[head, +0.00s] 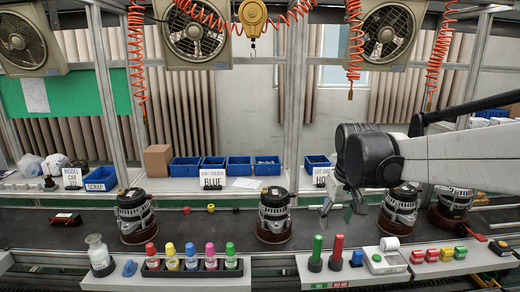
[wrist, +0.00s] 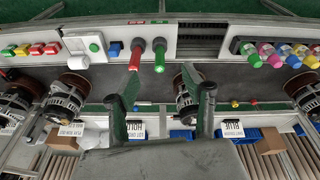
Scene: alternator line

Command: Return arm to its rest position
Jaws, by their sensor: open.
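My arm reaches in from the right in the head view and bends down at a dark wrist joint. My gripper (head: 337,208) hangs over the dark conveyor belt (head: 230,220), between two alternators. In the wrist view my gripper (wrist: 161,95) has its two fingers spread wide apart, with nothing between them. The left alternator of that pair (head: 274,210) stands clear of the fingers. The right one (head: 400,208) is close beside the gripper and partly behind my arm. I cannot tell the exact height of the fingertips above the belt.
A front ledge holds a rack of coloured bottles (head: 193,262), red and green pushers (head: 317,250) and a label printer (head: 386,256). Another alternator (head: 134,215) stands left on the belt. Blue bins (head: 186,167) line the back shelf. Orange coiled hoses (head: 356,45) hang above.

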